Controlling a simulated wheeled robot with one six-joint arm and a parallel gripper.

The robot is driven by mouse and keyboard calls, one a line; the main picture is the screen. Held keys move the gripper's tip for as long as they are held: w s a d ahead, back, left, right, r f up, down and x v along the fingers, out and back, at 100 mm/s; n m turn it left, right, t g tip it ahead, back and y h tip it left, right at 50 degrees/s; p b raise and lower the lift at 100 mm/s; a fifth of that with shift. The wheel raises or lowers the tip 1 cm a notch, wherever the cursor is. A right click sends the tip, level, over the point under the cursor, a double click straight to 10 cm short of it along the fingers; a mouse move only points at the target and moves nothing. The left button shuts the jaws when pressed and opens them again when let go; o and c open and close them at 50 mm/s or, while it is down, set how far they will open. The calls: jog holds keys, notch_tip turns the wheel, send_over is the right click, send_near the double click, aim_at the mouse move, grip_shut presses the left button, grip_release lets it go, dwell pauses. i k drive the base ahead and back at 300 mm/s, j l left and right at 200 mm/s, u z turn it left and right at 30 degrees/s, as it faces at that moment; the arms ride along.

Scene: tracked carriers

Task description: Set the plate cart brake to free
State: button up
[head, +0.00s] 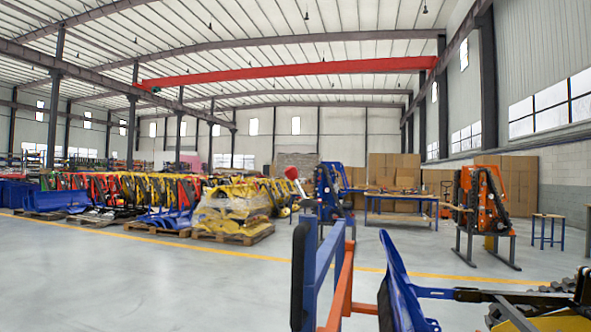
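No plate cart or brake can be made out for certain. Close in front, a blue frame (322,262) with a black rounded pad (303,272) and an orange frame (341,285) rise from the bottom edge. Their lower parts are cut off. My gripper is not recognisable in this view.
A blue curved plate (401,285) with a black arm and tracked parts (560,295) fills the lower right. An orange machine (484,202) stands on a frame behind it. Blue workbench (402,198) and cartons stand at the back. Wrapped yellow pallet goods (232,210) stand left; grey floor left is open.

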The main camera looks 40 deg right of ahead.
aim_at(291, 172)
jog(key=i+j+z, duration=0.15)
jog(key=i+z, duration=0.15)
jog(key=z, duration=0.15)
jog(key=i+j+z, duration=0.25)
jog(key=z, duration=0.2)
jog(key=i+j+z, duration=0.3)
jog(key=z, duration=0.15)
jog(key=i+j+z, duration=0.2)
jog(key=j+z, duration=0.25)
jog(key=i+j+z, duration=0.15)
jog(key=j+z, duration=0.2)
jog(key=j, duration=0.15)
jog(key=i+j+z, duration=0.1)
jog(key=j+z, duration=0.6)
jog(key=j, duration=0.25)
